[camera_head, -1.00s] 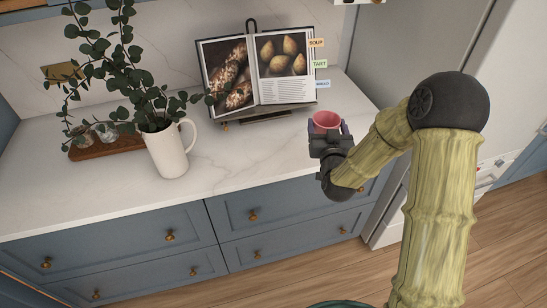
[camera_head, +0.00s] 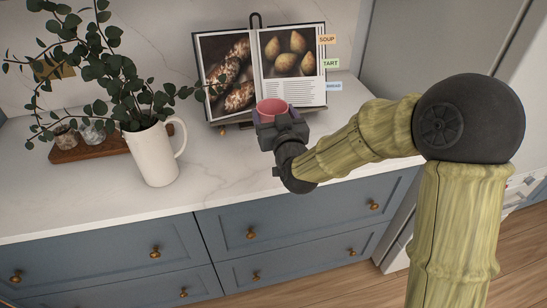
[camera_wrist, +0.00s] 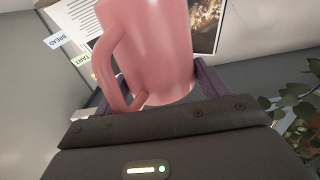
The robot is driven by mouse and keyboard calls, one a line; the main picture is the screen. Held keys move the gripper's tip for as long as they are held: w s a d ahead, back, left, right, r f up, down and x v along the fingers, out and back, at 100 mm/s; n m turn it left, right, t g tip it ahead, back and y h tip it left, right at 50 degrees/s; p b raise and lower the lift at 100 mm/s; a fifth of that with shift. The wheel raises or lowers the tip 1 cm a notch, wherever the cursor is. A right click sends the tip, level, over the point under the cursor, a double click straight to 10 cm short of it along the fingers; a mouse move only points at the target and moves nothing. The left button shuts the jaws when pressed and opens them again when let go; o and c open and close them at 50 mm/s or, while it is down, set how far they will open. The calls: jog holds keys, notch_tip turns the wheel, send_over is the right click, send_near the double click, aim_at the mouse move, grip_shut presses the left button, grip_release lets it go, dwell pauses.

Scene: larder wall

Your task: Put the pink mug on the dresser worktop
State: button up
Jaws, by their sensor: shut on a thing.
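The pink mug (camera_head: 272,108) is held upright in my gripper (camera_head: 281,122), which is shut on it. In the wrist view the mug (camera_wrist: 155,45) fills the upper middle between the purple fingers, its handle at the left. In the head view the mug shows over the dresser worktop (camera_head: 225,175), in front of the open cookbook. I cannot tell whether its base, hidden by the gripper, touches the worktop.
The open cookbook (camera_head: 292,88) on its stand is behind the mug. A white jug (camera_head: 153,155) with leafy branches stands to the left, beside a wooden tray (camera_head: 75,150) with small jars. The front middle of the worktop is clear. A fridge (camera_head: 430,45) is at the right.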

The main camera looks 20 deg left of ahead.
notch_tip(320, 180, down, 5)
jog(key=shift+f, duration=0.2)
jog(key=shift+f, duration=2.1)
jog(key=shift+f+b, duration=0.15)
jog(key=shift+b, duration=0.2)
jog(key=o, duration=1.2)
jog(key=shift+s, duration=0.1)
jog(key=b+v, duration=0.4)
jog(key=v, duration=0.5)
jog(key=shift+d, duration=0.2)
